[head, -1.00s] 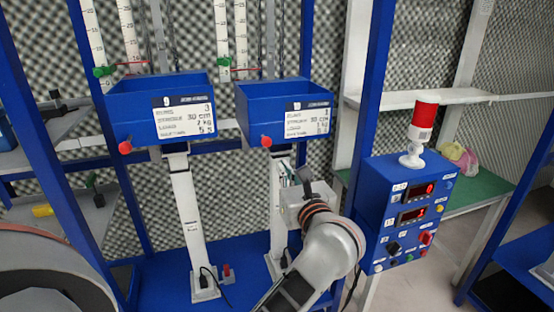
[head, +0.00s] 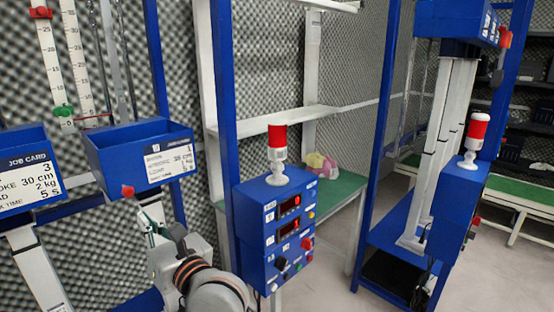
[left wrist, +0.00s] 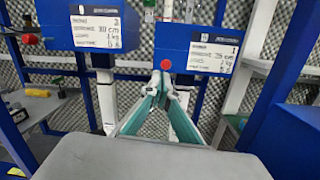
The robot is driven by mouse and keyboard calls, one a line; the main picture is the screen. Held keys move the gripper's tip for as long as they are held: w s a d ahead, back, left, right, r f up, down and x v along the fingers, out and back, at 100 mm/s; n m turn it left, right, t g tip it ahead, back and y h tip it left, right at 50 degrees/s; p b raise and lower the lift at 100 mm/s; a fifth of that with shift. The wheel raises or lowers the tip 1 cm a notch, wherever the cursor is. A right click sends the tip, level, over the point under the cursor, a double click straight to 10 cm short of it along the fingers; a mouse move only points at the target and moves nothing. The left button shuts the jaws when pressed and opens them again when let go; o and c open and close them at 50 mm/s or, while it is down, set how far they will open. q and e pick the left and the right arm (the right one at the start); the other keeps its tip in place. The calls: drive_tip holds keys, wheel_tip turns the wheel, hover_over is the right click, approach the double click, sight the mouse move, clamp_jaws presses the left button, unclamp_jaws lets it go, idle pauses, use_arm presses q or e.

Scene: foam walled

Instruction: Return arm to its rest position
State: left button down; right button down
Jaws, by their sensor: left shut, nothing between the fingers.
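My left arm comes in at the bottom left of the head view, grey with dark bands at the wrist. My left gripper (head: 150,230) is in front of the white post below a blue box (head: 125,152) and is partly hidden by its own wrist. In the left wrist view its teal-padded fingers (left wrist: 162,82) meet at the tips, shut with nothing between them. The tips appear just below the red knob of a blue box (left wrist: 205,35). My right gripper is not in view.
A blue control box (head: 275,230) with red displays and a red-white beacon (head: 277,150) stands right of my arm. A green-topped table (head: 340,190) is behind it. A second blue frame (head: 385,130) stands at the right. Clear floor (head: 335,265) lies between.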

use_arm(q)
drive_tip(key=s+d+f+n+t+h, duration=0.3)
drive_tip(key=d+f+n+h, duration=0.5)
drive_tip(key=n, duration=0.9)
drive_tip(key=s+d+f+n+t+h, duration=0.1)
drive_tip(key=d+f+n+t+h, duration=0.7)
drive_tip(key=n, duration=0.9)
drive_tip(key=s+a+f+m+g, duration=0.2)
drive_tip(key=s+f+m+g, duration=0.1)
drive_tip(key=f, duration=0.7)
drive_tip(key=s+a+f+m+g+h, duration=0.1)
drive_tip(key=s+a+f+m+g, duration=0.1)
drive_tip(key=s+f+m+g, duration=0.2)
drive_tip(key=s+a+f+m+g, duration=0.2)
drive_tip(key=s+f, duration=0.6)
drive_tip(key=f, duration=0.8)
drive_tip(key=m+g, duration=0.2)
drive_tip(key=g, duration=0.1)
drive_tip(key=shift+s, duration=0.25)
